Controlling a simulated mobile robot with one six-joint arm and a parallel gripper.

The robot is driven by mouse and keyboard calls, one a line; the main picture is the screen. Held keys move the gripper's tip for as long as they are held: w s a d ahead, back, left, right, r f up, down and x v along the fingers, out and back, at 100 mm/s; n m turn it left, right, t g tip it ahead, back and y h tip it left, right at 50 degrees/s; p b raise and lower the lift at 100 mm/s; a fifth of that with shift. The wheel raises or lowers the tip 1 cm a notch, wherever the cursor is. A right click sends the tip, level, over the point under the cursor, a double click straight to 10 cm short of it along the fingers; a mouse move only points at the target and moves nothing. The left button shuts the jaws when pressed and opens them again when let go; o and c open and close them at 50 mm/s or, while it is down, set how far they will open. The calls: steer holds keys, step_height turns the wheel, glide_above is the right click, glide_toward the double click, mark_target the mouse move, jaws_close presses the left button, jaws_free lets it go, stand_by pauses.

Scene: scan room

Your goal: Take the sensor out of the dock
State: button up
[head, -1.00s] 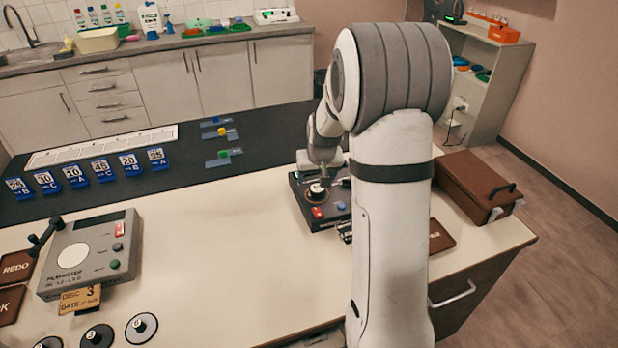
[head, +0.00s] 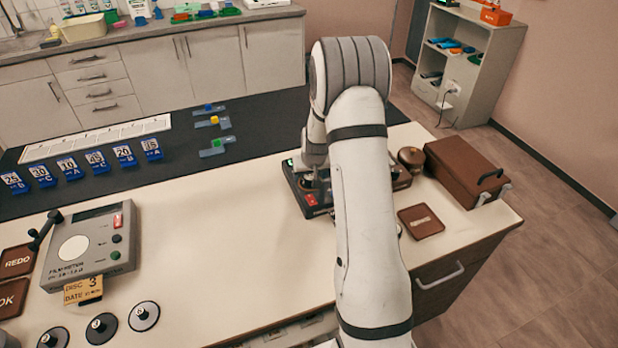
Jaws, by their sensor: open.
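A dark box-shaped device (head: 318,208) with a red button and a small green light stands on the pale worktop; it looks like the dock. I cannot make out the sensor. My gripper (head: 322,182) points down over the left part of the device, open and small in view. Its fingertips are largely hidden, so I cannot tell whether they touch anything.
A brown case (head: 466,168), a brown round pot (head: 411,158) and a brown mat (head: 421,222) lie right of the arm. A grey film meter (head: 92,245) and several discs stand at left. Blue number tags (head: 97,160) line the dark strip. The middle worktop is clear.

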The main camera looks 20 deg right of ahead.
steer(key=shift+c, duration=0.2)
steer(key=c, duration=1.1)
